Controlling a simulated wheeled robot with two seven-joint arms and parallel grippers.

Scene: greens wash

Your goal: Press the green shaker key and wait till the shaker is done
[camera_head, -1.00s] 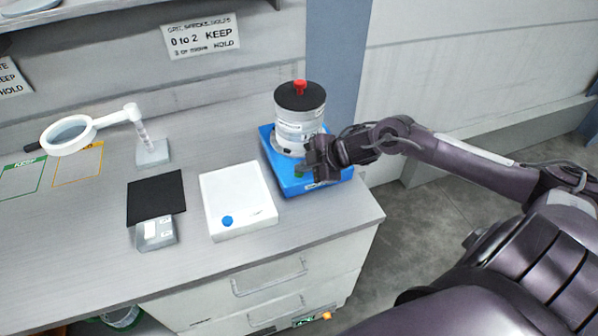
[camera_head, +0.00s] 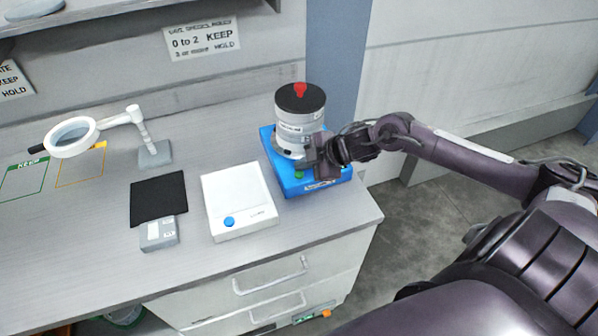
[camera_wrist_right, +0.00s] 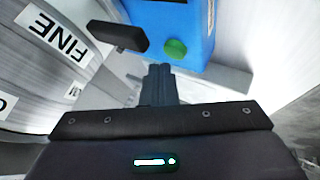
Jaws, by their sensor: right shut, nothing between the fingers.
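The blue shaker (camera_head: 296,187) stands at the right end of the bench, with a stack of grey sieves (camera_head: 298,128) under a black lid with a red knob. Its round green key (camera_head: 299,175) is on the front part of its top, and also shows in the right wrist view (camera_wrist_right: 175,49). My right gripper (camera_head: 316,166) is shut and empty, beside the key on its right in the head view. In the right wrist view its fingertips (camera_wrist_right: 160,70) are near the key, with a visible gap. My left gripper is not in view.
A white scale-like box (camera_head: 238,195) with a blue button is left of the shaker. Further left are a black mat (camera_head: 158,195), a small grey block (camera_head: 159,233) and a magnifier (camera_head: 75,137). A dark bar (camera_wrist_right: 118,36) lies near the key in the wrist view.

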